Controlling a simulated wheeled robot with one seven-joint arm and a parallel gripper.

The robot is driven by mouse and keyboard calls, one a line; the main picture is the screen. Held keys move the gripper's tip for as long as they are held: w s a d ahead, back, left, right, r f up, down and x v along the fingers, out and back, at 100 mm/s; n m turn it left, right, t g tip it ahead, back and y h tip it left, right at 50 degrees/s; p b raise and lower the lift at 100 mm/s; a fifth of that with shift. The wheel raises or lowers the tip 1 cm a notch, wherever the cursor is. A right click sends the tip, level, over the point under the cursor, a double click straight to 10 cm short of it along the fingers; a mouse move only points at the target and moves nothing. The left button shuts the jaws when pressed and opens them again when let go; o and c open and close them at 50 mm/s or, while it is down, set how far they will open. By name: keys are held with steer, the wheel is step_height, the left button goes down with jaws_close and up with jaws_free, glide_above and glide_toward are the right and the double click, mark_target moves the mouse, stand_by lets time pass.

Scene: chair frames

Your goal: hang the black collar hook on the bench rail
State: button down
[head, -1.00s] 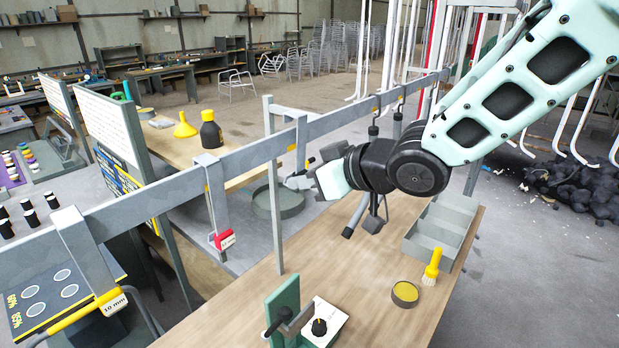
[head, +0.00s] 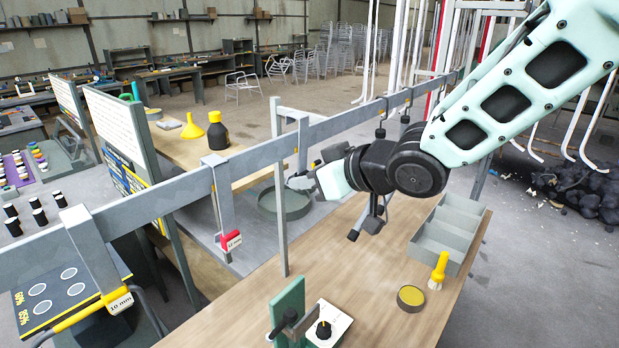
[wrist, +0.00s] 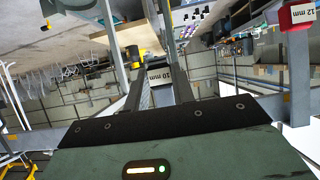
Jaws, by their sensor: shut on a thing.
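The bench rail (head: 262,156) runs diagonally across the head view. My gripper (head: 300,181) is just below the rail on its near side, shut on the black collar hook (head: 303,142). The hook's grey upright plate stands in front of the rail, and its bent top shows at the rail's upper edge. I cannot tell whether the rail bears it. My gripper hides most of its lower part and collar.
A red-collared hook (head: 231,240) tagged 12 mm and a yellow-collared hook (head: 88,312) tagged 10 mm hang on the rail to the left. Dark-collared hangers (head: 381,132) are close on the right. A grey post (head: 280,220) stands beside my gripper. A grey tray (head: 440,240) lies on the bench.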

steer(key=shift+f+b, duration=0.9)
steer(key=shift+f, duration=0.2)
steer(key=c, duration=1.1)
jaws_free()
steer(key=p+v, duration=0.4)
steer(key=v, duration=0.4)
stand_by(0.4)
